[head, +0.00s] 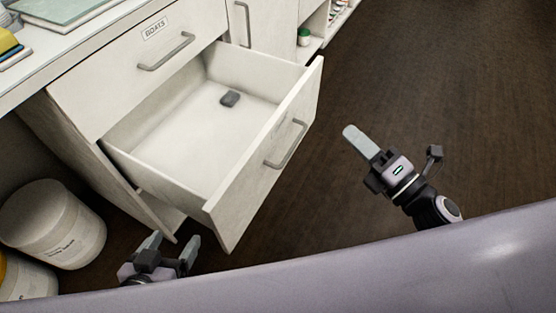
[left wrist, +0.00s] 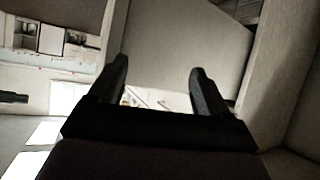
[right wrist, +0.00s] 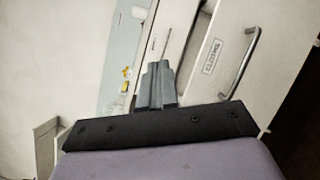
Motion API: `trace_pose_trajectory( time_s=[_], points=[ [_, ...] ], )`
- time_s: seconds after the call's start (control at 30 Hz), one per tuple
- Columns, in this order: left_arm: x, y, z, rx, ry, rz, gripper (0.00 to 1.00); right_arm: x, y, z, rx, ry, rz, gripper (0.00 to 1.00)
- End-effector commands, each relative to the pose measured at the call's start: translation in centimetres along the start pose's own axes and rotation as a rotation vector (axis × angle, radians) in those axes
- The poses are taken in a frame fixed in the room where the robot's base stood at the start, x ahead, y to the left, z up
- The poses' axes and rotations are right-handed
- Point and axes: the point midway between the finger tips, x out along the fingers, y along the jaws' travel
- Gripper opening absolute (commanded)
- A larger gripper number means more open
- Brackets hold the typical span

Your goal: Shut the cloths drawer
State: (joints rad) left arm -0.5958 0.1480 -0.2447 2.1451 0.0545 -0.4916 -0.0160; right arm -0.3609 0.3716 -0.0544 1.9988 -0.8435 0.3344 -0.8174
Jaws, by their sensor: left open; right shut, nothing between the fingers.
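The cloths drawer (head: 243,190) is pulled well out of the white cabinet, with a bar handle on its front. Its label, CLOTHS, shows in the right wrist view, on the drawer front (right wrist: 207,78). A small dark grey object (head: 230,98) lies inside. My left gripper (head: 172,244) is open and empty, low beside the near bottom corner of the drawer front; whether it touches is unclear. Pale panels fill much of the left wrist view beyond its fingers (left wrist: 158,75). My right gripper (head: 350,132) is shut and empty, out in front of the drawer front and apart from it.
A closed drawer (head: 130,75) with a label and bar handle sits above the open one. White tubs (head: 55,225) stand on the floor at the left. The counter (head: 60,68) holds a book and yellow items. Dark floor (head: 440,90) is clear at the right.

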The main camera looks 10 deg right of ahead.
Motion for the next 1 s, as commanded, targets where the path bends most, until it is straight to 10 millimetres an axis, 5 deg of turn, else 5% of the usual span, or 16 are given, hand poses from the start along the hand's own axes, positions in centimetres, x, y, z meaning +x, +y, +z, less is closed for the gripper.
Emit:
trace_pose_trajectory(
  time_s=[0.03, 0.4, 0.73, 1.0],
  points=[
    [1.3, 0.1, 1.8, 0.001, 0.009, 0.007, 0.77, 0.0, -1.6, -1.0, -0.133, 0.042, 0.036, 0.00],
    [4.2, 1.3, 4.8, 0.003, 0.049, 0.051, 0.77, -0.1, -5.5, -4.8, -0.925, 0.296, 0.225, 0.00],
    [4.3, 1.6, 4.9, 0.005, 0.055, 0.059, 0.77, 0.3, -6.3, -5.5, -1.088, 0.351, 0.262, 0.00],
    [4.1, 1.4, 4.9, 0.016, 0.051, 0.050, 0.77, 4.2, -5.9, -7.1, -1.083, 0.348, 0.264, 0.00]
  ],
)
